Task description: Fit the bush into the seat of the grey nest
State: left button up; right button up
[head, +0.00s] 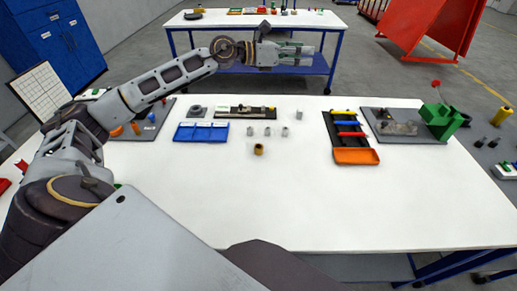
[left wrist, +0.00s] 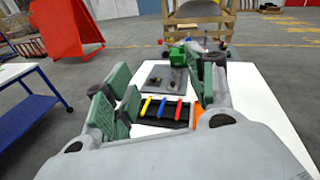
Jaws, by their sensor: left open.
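A short brass-coloured ring (head: 259,149), which looks like the bush, stands alone on the white table, nearest the front of the small parts. A small grey block with a dark round opening (head: 196,112) sits behind the blue tray; it may be the grey nest, but it is too small to be sure. My left gripper (head: 307,52) is stretched out high beyond the table's far edge, well away from both. In the left wrist view its green-padded fingers (left wrist: 165,95) are wide apart with nothing between them. My right gripper is not in view.
Several small grey cylinders (head: 267,131) stand behind the ring. A blue tray (head: 202,132) is at left. A dark rack with coloured bars (head: 348,128), an orange tray (head: 356,156) and a grey board (head: 405,137) with a green block (head: 442,119) are at right. The front of the table is clear.

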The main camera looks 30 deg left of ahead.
pick_arm(q)
jog(key=s+a+f+m+g+y, duration=0.2)
jog(key=s+a+f+g+y, duration=0.2)
jog(key=f, duration=0.5)
jog(key=s+a+f+m+g+y, duration=0.3)
jog(key=s+a+f+g+y, duration=0.2)
jog(key=s+f, duration=0.4)
jog(key=shift+a+f+g, duration=0.55)
jog(key=shift+f+g, duration=0.05)
jog(key=shift+g, duration=0.2)
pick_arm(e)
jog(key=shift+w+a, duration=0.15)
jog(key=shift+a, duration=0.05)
pick_arm(q)
jog(key=x, duration=0.8)
jog(key=shift+f+p, duration=0.2)
jog(key=shift+p, duration=0.1)
jog(key=shift+f, duration=0.1)
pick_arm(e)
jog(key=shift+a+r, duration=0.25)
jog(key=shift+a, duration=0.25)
